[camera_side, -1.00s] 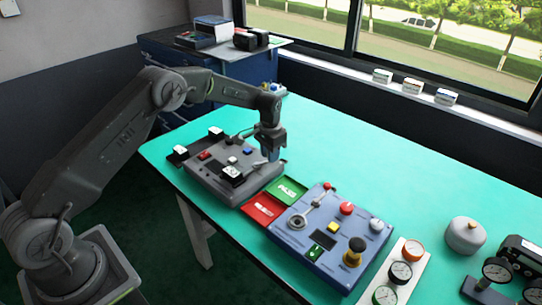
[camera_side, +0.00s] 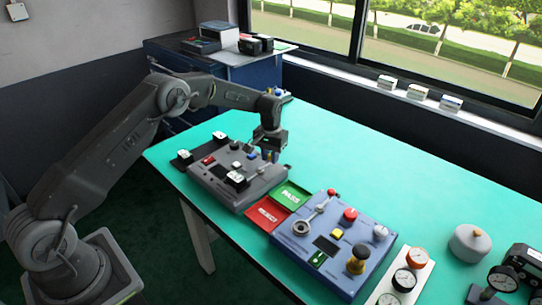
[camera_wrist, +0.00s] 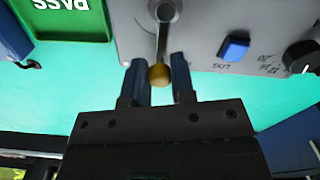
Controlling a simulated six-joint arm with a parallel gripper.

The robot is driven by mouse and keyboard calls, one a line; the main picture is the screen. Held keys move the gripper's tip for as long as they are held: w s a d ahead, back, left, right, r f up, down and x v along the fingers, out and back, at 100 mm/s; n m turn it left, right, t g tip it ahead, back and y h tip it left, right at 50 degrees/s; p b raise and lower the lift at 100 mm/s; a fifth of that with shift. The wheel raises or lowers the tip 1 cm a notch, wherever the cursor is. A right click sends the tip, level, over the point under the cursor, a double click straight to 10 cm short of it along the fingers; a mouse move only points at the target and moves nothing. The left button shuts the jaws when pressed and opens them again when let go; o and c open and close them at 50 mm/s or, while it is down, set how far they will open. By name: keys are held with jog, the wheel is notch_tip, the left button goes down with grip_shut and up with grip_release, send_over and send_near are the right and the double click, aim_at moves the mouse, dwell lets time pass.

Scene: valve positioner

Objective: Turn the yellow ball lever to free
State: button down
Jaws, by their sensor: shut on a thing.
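The lever's yellow ball (camera_wrist: 159,74) is between the two fingers of my gripper (camera_wrist: 160,82) in the wrist view. The fingers are shut on it. The lever's grey arm runs up from the ball to a round pivot (camera_wrist: 165,10) on the grey panel, and the ball sits past the panel's edge. In the side view my gripper (camera_side: 270,156) is at the far right part of the grey panel (camera_side: 236,192), and the ball is hidden by the fingers. The lever's arm (camera_side: 257,172) shows beside them.
A blue button (camera_wrist: 234,47) and a black knob (camera_wrist: 303,57) are on the panel right of the lever. A green PASS tray (camera_side: 291,195) and red tray (camera_side: 267,214) lie beside the panel. A blue panel (camera_side: 325,262) stands farther right. The turquoise table (camera_side: 340,150) behind is clear.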

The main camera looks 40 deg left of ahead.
jog(key=c, duration=1)
grip_release()
jog(key=shift+o, duration=0.2)
notch_tip(320, 180, up, 14)
